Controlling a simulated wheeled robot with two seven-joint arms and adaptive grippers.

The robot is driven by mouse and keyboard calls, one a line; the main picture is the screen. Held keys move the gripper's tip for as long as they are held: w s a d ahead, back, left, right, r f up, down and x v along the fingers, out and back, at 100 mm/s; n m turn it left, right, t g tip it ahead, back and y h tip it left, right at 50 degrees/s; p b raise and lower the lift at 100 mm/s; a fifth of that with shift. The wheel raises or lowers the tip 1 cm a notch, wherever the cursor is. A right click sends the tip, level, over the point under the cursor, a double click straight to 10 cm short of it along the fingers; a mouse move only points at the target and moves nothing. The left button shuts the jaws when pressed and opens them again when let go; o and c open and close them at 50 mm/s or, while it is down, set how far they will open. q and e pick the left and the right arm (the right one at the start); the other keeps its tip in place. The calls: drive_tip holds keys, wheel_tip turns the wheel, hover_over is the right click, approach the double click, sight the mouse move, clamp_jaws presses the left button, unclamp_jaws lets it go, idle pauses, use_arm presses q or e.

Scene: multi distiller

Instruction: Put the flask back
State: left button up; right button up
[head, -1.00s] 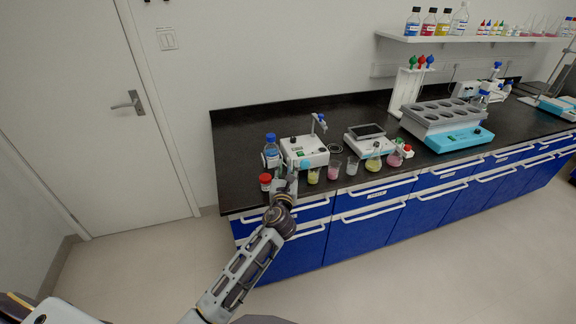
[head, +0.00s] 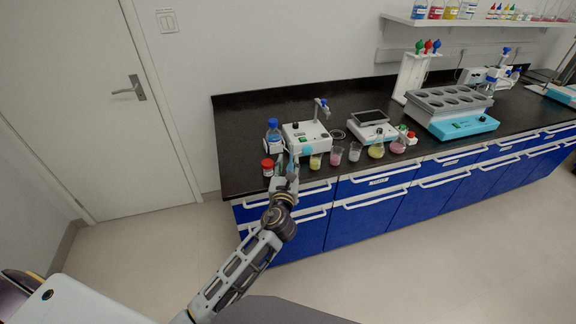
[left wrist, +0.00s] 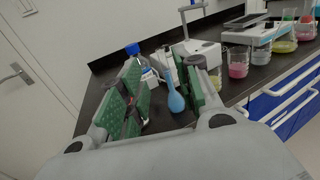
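My left gripper (head: 284,170) is at the front left of the black bench, among the glassware. In the left wrist view its two green-padded fingers (left wrist: 162,95) stand apart. A blue, drop-shaped vessel with a narrow neck, perhaps the flask (left wrist: 175,100), shows in the gap, nearer the right finger. I see no clear contact on both sides. In the head view the fingers mostly hide it. A conical flask with yellow liquid (head: 376,151) stands farther right, in front of the balance. My right gripper is not in view.
A blue-capped bottle (head: 273,140) and a red-lidded jar (head: 267,167) stand close by my left gripper. Behind are a white stirrer (head: 305,138) and a balance (head: 371,130). Several beakers line the front edge. The bench's back left is clear.

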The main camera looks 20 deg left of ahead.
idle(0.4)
use_arm(q)
wheel_tip(320, 180, down, 21)
drive_tip(key=s+n+g+h, duration=0.2)
drive_tip(key=n+g, duration=0.2)
drive_tip(key=n, duration=0.1)
drive_tip(key=s+a+f+n+g, duration=0.15)
drive_tip(key=s+f+n, duration=0.3)
drive_tip(key=f, duration=0.65)
drive_tip(key=s+a+f+n+g, duration=0.1)
drive_tip(key=s+f+n+g, duration=0.2)
drive_tip(key=s+f, duration=0.55)
drive_tip(key=s+a+f+n+g, duration=0.2)
drive_tip(key=s+f+n, duration=0.4)
drive_tip(key=s+f, duration=0.3)
drive_tip(key=s+a+f+n+g+h, duration=0.1)
drive_tip(key=s+f+n, duration=0.5)
drive_tip(key=s, duration=1)
drive_tip(key=s+a+f+n+g, duration=0.4)
drive_tip(key=s+f+n+g, duration=0.1)
drive_tip(key=s+f, duration=0.7)
drive_tip(key=shift+s+n+h, duration=0.3)
drive_tip(key=shift+s+n, duration=0.55)
